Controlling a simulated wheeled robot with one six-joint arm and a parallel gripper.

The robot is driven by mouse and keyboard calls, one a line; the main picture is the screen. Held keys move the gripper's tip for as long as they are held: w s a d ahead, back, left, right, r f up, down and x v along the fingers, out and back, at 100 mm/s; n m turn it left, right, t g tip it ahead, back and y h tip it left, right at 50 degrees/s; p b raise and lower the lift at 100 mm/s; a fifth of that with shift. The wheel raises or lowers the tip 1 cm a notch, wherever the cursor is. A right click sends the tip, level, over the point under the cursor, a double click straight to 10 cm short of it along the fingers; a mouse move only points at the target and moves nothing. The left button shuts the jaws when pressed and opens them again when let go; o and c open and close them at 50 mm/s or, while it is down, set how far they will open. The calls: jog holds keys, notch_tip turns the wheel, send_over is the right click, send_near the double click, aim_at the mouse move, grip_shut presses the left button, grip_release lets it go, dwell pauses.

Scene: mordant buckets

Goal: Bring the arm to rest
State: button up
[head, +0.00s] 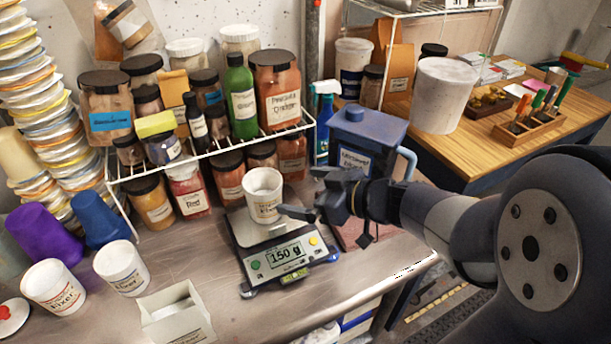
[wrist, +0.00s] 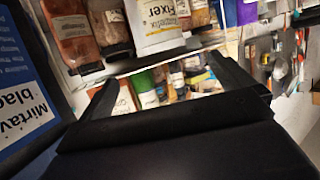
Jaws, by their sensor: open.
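My gripper (head: 300,192) is open and empty at the end of my arm, which reaches in from the right. Its fingers are just right of a white labelled cup (head: 264,195), apart from it as far as I can tell. The cup stands upright on a scale (head: 280,250) whose display reads 150 g. In the wrist view, my gripper (wrist: 172,88) shows its two fingers spread, with nothing held between them. A white cup labelled Fixer (wrist: 158,25) shows beyond the fingers there.
A blue-lidded canister (head: 365,130) stands close behind my gripper. A wire rack (head: 215,150) holds several jars and bottles at the back. Two white cups (head: 122,268) (head: 54,287) and an open white box (head: 178,315) stand at the front left. A wooden table (head: 460,150) is behind my arm.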

aim_at(249, 177)
jog(key=b+x, duration=0.1)
jog(key=x, duration=1.1)
jog(key=shift+a+f+b, duration=0.15)
jog(key=shift+a+b, duration=0.05)
jog(key=shift+b, duration=0.1)
jog(key=shift+w+d+r+p, duration=0.1)
jog(key=shift+r+p, duration=0.2)
jog(key=shift+r, duration=0.25)
jog(key=shift+d+r, duration=0.1)
jog(key=shift+r, duration=0.35)
